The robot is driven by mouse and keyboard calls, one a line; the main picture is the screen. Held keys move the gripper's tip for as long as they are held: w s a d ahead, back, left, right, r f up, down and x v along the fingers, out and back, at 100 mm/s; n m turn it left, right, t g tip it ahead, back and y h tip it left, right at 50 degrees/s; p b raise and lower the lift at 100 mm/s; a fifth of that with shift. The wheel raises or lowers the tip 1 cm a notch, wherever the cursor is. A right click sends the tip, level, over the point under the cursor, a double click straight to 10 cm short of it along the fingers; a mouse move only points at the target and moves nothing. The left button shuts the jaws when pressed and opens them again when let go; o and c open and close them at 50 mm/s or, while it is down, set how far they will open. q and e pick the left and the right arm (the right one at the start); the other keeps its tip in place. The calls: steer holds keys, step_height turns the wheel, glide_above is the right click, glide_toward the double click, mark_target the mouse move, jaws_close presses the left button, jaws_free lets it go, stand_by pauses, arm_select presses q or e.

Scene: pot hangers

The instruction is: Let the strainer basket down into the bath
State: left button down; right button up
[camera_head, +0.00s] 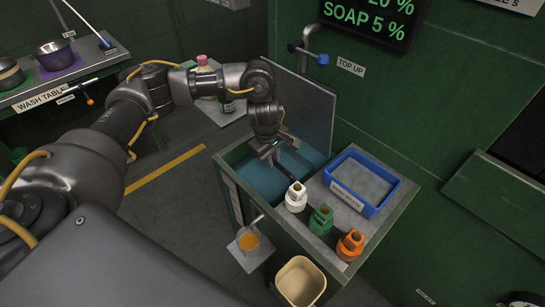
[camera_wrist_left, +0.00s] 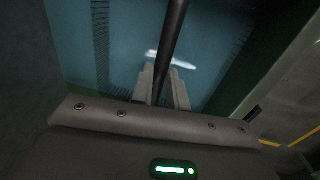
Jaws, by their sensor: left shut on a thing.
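The bath (camera_head: 258,180) is a green-walled tank with blue-teal liquid, at the centre of the head view. My left gripper (camera_head: 278,149) is over the bath and points down. In the left wrist view its fingers (camera_wrist_left: 163,90) are shut on a dark rod (camera_wrist_left: 174,28), which looks like the strainer basket's handle. Beyond the fingers lies blue liquid with a bright glint. Dark mesh-like strips (camera_wrist_left: 101,45) show at both sides; I cannot tell whether they belong to the basket. The basket's body is not clearly seen, so its depth cannot be told. My right gripper is out of view.
White (camera_head: 296,198), green (camera_head: 321,221) and orange (camera_head: 350,245) capped containers stand along the bench's front. A blue-rimmed tray (camera_head: 372,212) sits right of the bath. A grey upright panel (camera_head: 310,110) stands behind it. A cream bin (camera_head: 300,283) is below.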

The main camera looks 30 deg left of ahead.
arm_select(q)
steer(key=shift+f+b, duration=0.4)
steer(key=shift+f, duration=0.05)
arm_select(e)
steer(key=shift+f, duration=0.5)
arm_select(q)
steer(key=c, duration=1.3)
jaws_free()
steer(key=shift+r, duration=0.1)
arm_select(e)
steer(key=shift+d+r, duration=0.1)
arm_select(q)
step_height(320, 180, up, 11)
steer(key=s+p, duration=0.1)
steer(key=shift+s+a+f, duration=0.2)
steer(key=shift+s+a, duration=0.05)
steer(key=shift+a, duration=0.1)
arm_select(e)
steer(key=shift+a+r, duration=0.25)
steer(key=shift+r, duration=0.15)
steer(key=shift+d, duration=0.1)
